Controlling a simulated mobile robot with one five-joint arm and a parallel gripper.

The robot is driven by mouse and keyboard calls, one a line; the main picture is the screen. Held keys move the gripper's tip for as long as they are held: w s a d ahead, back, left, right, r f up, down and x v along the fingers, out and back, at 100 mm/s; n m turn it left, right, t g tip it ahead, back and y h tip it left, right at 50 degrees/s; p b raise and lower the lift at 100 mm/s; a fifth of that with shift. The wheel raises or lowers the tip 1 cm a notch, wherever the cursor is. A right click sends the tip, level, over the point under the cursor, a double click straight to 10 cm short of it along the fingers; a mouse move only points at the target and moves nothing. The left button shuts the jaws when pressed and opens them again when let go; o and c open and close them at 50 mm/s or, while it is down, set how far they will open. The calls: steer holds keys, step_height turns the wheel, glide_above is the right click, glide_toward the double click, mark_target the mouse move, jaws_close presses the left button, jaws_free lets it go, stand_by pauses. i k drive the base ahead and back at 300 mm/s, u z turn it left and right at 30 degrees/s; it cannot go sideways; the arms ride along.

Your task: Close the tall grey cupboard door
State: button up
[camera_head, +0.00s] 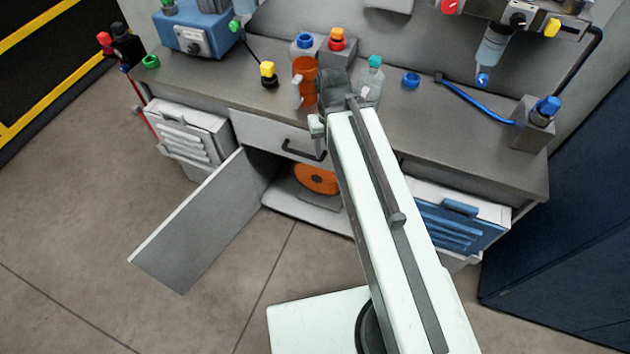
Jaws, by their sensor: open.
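A grey cupboard door (205,222) under the workbench stands wide open, swung out toward the lower left over the floor. It is hinged at the left side of the cupboard opening. Inside the cupboard (290,207) an orange reel (316,178) lies on the bottom. My gripper (318,124) is at the far end of my white arm, by the bench's front edge and above the drawer handle. It is open, with nothing seen between its jaws, and is well apart from the door. My arm hides part of the cupboard's right side.
A drawer with a dark handle (304,151) sits above the cupboard opening. An orange cup (305,80) and a clear bottle (370,82) stand on the bench near my gripper. A white louvred box (190,130) is left, a blue one (460,225) right. Floor left of the door is clear.

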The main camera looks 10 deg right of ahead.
mark_target(184, 245)
steer(key=u, duration=2.6)
steer(key=i, duration=4.5)
steer(key=z, duration=4.45)
